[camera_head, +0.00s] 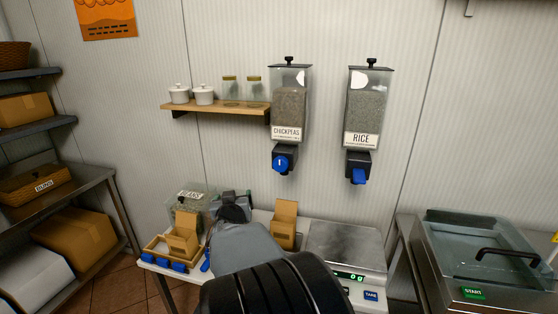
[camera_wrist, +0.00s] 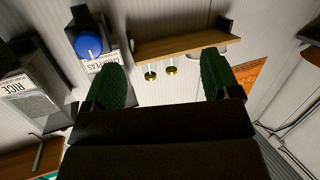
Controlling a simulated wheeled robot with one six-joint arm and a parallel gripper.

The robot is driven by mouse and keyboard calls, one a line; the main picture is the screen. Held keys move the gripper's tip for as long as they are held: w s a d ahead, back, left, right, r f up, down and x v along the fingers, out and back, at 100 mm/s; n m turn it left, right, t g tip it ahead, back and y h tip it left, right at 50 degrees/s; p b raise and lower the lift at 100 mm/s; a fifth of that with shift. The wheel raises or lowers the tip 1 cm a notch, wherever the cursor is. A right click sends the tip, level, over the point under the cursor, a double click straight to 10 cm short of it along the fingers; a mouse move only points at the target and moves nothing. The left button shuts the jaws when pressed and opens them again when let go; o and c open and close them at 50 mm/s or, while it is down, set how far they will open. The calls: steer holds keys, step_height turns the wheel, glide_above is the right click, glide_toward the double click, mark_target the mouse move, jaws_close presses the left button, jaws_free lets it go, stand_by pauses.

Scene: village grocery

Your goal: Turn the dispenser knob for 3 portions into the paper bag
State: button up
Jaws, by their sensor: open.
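The chickpeas dispenser (camera_head: 289,104) hangs on the wall with a round blue knob (camera_head: 281,162) at its base. The knob also shows in the wrist view (camera_wrist: 89,44), left of the fingers and apart from them. A brown, open-topped paper bag or carton (camera_head: 284,229) stands left of the scale; a similar one (camera_head: 182,240) stands in a wooden tray. My gripper (camera_head: 231,203) is below and left of the knob. Its green-padded fingers (camera_wrist: 163,80) are wide apart and empty.
The steel scale (camera_head: 342,245) is bare and its display reads 0 g. A wooden wall shelf (camera_head: 217,107) with pots and jars is left of the chickpeas dispenser. A lidded clear container (camera_head: 194,200) stands at the counter's back left. A steel machine (camera_head: 473,250) stands right.

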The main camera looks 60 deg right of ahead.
mark_target(279, 166)
steer(key=s+d+r+m+g+h, duration=0.35)
steer(key=s+d+h, duration=0.2)
steer(key=d, duration=0.25)
steer(key=shift+g+y, duration=0.35)
steer(key=p+x, duration=0.1)
steer(key=x, duration=0.3)
steer(key=p+x, duration=0.1)
steer(key=x, duration=0.3)
steer(key=s+f+p+x, duration=0.1)
steer(key=x, duration=0.3)
steer(key=shift+w+d+p, duration=0.15)
steer(key=shift+d+p, duration=0.25)
steer(key=c, duration=0.9)
steer(key=shift+b, duration=0.6)
